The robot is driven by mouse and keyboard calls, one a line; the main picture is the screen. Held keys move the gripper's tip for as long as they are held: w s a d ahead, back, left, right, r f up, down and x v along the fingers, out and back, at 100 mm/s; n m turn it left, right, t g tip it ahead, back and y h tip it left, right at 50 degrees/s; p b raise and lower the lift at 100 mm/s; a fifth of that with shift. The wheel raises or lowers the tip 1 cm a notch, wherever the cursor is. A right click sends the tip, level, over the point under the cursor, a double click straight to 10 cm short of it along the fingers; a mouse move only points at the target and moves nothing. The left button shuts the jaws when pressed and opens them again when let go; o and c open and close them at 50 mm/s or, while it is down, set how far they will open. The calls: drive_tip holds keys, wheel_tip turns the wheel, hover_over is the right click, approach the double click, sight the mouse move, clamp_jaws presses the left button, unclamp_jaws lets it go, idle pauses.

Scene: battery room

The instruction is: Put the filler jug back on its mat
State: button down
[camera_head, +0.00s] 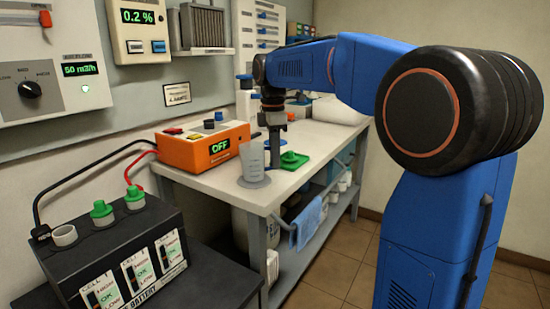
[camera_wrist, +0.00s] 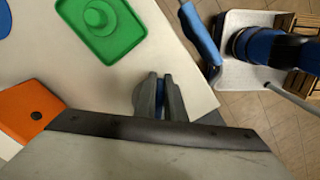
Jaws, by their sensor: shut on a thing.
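The filler jug (camera_head: 252,160) is a pale, see-through cup, upright near the bench's front edge in the head view. Its round grey mat (camera_head: 262,184) shows around the jug's base; I cannot tell whether the jug touches it. My gripper (camera_head: 273,160) points down right beside and behind the jug. In the wrist view its fingers (camera_wrist: 160,102) are closed on a narrow blue part (camera_wrist: 160,96), apparently the jug's handle. The jug's body and the mat are not seen in the wrist view, where the gripper's own body fills the lower part.
A green tray (camera_head: 302,164) with a green piece lies right of the jug. An orange charger (camera_head: 190,150) reading OFF stands to the left. The battery (camera_head: 115,250) with green caps is at front left. A blue towel (camera_head: 306,222) hangs at the bench front.

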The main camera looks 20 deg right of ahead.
drive_tip(key=shift+f, duration=0.3)
drive_tip(key=c, duration=1.8)
unclamp_jaws()
drive_tip(key=shift+o, duration=0.2)
